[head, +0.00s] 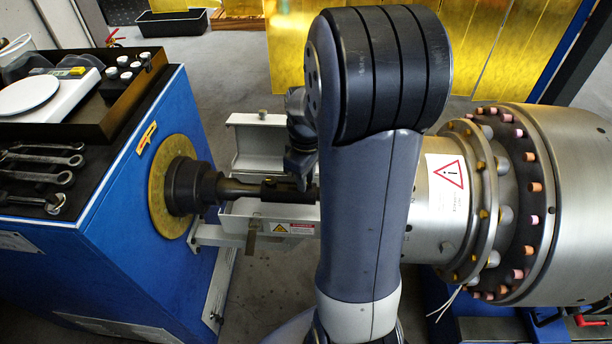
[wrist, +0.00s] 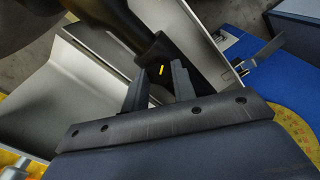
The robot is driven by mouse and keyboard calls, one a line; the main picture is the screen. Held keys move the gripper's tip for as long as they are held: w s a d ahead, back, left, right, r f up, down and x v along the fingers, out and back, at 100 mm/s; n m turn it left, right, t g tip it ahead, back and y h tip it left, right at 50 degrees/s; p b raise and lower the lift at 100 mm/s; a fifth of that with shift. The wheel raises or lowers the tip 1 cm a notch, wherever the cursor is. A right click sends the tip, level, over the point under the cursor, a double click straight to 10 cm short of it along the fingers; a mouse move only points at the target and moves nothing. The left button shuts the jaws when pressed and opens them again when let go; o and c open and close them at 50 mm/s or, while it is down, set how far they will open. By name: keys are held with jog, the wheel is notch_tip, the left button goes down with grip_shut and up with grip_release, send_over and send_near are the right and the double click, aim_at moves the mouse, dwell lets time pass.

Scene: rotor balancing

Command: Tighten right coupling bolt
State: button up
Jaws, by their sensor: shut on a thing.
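A dark drive shaft (head: 240,188) runs from the black hub (head: 183,186) on the blue machine toward the steel rotor (head: 560,200). A dark block-like coupling part sits at its right end, partly behind my arm. My gripper (head: 303,178) is over that end, mostly hidden by my arm in the head view. In the wrist view my gripper's two fingers (wrist: 158,88) stand on either side of a dark piece (wrist: 190,62) with a small yellow mark, and are shut on it. I cannot tell the right coupling bolt apart from the dark parts.
The blue machine (head: 150,250) carries several wrenches (head: 40,172), a white scale (head: 28,97) and a black tray (head: 125,92). A pale metal channel (head: 255,130) lies behind the shaft. Yellow panels (head: 290,50) stand at the back. Grey floor shows between the machine and panels.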

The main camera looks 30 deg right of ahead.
jog(key=shift+m, duration=0.4)
jog(key=m+p, duration=0.2)
jog(key=m, duration=0.3)
jog(key=shift+r, duration=0.1)
jog(key=m+p, duration=0.1)
jog(key=m, duration=0.5)
jog(key=shift+m, duration=0.3)
jog(key=m+p, duration=0.1)
jog(key=m, duration=1.1)
jog(key=shift+p, duration=0.3)
jog(key=o, duration=1)
